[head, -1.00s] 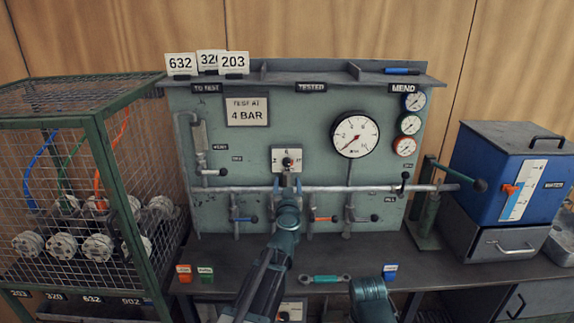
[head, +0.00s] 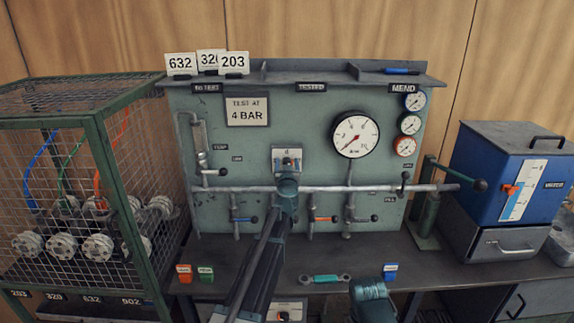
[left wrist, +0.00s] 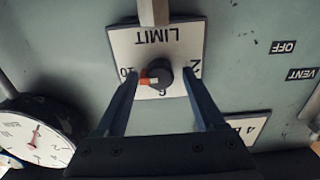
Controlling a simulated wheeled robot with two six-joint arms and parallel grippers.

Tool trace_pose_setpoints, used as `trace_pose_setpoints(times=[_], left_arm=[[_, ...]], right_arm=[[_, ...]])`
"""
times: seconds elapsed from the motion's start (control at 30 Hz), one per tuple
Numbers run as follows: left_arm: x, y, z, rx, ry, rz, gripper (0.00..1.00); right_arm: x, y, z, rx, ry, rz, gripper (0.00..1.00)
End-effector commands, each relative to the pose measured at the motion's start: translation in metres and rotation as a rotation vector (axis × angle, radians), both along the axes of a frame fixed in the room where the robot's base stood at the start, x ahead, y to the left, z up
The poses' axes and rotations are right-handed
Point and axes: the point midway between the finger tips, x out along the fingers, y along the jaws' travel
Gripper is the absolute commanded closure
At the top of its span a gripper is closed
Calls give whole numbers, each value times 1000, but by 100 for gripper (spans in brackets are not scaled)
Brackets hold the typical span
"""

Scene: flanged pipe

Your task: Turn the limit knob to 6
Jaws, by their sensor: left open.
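The limit plate (head: 287,153) is on the green panel in the head view, where my left gripper (head: 288,172) covers the knob. In the left wrist view the plate (left wrist: 185,40) appears upside down, with 10 at left, 6 at bottom and 2 at right. The dark round limit knob (left wrist: 163,74) has an orange and white pointer on its left side, toward the 10. My left gripper (left wrist: 160,78) is open, with one finger on each side of the knob; contact is not clear. Part of my right arm shows at the bottom of the head view, but its gripper cannot be seen.
A horizontal pipe (head: 340,188) crosses the panel just below the plate, with valve levers under it. A large gauge (head: 355,134) is to the right. A mesh cage (head: 70,190) stands left, a blue box (head: 505,170) right. A wrench (head: 325,279) lies on the bench.

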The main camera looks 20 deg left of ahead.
Motion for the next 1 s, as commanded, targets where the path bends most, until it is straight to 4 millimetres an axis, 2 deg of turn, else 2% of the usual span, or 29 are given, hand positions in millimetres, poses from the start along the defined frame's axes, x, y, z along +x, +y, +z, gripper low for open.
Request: trace_pose_setpoints(times=[0.13,0.53,0.83,1.0], left_arm=[[-1,0,0,0,0,0,30],[-1,0,0,0,0,0,100],[-1,0,0,-20,-6,0,100],[-1,0,0,-92,-27,0,100]], right_arm=[[0,0,0,0,0,0,50],[0,0,0,0,0,0,50],[0,0,0,0,0,0,50],[0,0,0,0,0,0,50]])
